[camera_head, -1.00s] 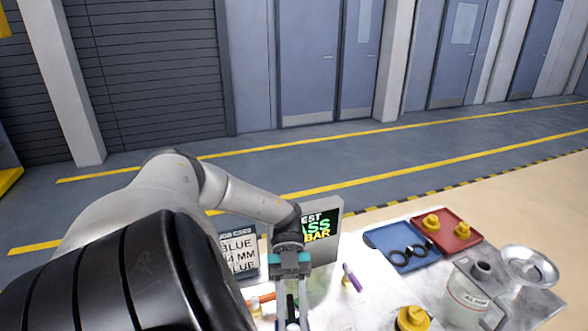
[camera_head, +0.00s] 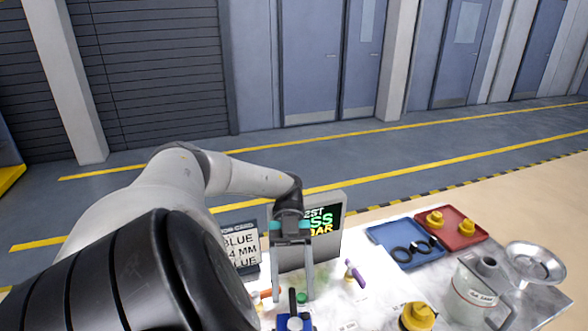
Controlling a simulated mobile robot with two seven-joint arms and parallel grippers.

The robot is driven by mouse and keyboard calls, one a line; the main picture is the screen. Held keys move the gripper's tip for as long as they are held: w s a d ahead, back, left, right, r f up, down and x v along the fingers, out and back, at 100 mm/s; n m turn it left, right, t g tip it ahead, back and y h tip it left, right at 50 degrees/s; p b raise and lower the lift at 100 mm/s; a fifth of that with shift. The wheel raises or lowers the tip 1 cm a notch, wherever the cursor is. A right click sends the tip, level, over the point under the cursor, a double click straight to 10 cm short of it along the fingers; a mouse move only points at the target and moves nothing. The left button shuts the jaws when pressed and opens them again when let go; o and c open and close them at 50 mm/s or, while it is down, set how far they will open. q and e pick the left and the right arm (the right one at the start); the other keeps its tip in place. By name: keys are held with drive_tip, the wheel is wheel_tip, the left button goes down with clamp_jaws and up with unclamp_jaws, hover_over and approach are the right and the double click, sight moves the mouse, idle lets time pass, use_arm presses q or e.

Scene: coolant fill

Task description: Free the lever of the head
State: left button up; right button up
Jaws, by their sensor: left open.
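Just below the fingers, at the bottom edge, is a blue piece (camera_head: 307,321) with a pale round knob (camera_head: 294,323). A black upright lever (camera_head: 292,301) stands by it, in line with the gap between the fingers. I cannot tell whether a finger touches the lever. The lower part of the blue piece is cut off by the picture edge. My right gripper is not in view.
Behind the gripper stand a grey screen unit (camera_head: 327,237) and a card (camera_head: 242,248). A purple-handled tool (camera_head: 355,273) lies right of it. Farther right are a blue tray (camera_head: 378,237), a red tray (camera_head: 478,236), a yellow cap (camera_head: 418,316), a jug (camera_head: 470,300) and a metal funnel (camera_head: 534,262).

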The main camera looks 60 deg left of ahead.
use_arm(q)
drive_tip(key=shift+b+v, duration=0.35)
drive_tip(key=shift+v, duration=0.85)
